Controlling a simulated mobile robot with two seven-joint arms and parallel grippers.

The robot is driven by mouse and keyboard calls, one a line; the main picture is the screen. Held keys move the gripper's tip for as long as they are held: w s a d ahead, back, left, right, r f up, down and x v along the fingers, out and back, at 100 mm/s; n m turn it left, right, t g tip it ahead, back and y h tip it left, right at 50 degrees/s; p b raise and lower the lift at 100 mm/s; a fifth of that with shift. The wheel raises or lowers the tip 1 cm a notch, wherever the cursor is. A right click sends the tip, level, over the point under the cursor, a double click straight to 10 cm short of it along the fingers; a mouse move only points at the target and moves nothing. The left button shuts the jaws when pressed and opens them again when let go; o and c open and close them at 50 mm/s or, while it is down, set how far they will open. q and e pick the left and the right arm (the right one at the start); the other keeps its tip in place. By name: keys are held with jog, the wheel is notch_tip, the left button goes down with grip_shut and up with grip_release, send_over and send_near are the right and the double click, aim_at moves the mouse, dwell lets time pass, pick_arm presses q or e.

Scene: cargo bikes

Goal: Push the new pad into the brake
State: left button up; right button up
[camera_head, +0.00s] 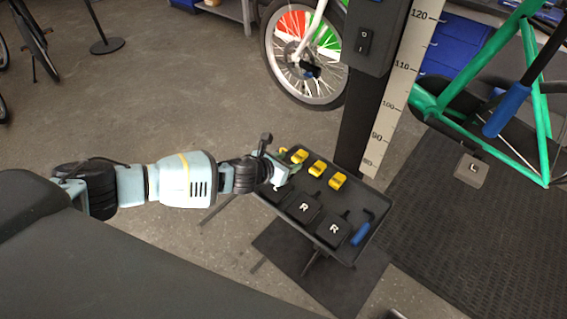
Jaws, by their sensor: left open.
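My left gripper (279,166) is open over the far left part of the dark tray (371,212). Several small yellow pieces, which look like pads, lie along the tray's far side: one in the middle (318,168), one to its right (337,181), and one close beside the gripper (299,156). The gripper partly covers the tray's left end, and I cannot tell whether it touches a piece. A spoked wheel (305,52) with red, white and green panels stands behind. A small dark part with blue (312,71) near its hub may be the brake. My right gripper is out of view.
Two black blocks marked R (303,207) and a blue-handled tool (361,234) lie on the tray. A post with a height scale (392,100) rises behind it. A green bike frame (487,65) and a grey block marked L (470,171) are at right.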

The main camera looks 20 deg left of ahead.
aim_at(295, 160)
pick_arm(q)
jog(key=b+x, duration=0.1)
jog(key=x, duration=0.2)
jog(key=shift+s+f+b, duration=0.1)
jog(key=shift+f+b, duration=0.1)
jog(key=shift+b, duration=0.2)
jog(key=shift+x, duration=0.75)
jog(key=shift+r+b+x, duration=0.2)
jog(key=shift+b+x, duration=0.4)
jog(key=shift+x, duration=0.45)
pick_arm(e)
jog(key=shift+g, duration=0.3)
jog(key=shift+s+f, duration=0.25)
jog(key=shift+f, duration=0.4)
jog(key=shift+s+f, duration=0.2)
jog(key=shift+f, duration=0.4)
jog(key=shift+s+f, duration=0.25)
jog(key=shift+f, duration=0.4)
pick_arm(q)
jog(key=c, duration=0.6)
jog(key=shift+r, duration=0.15)
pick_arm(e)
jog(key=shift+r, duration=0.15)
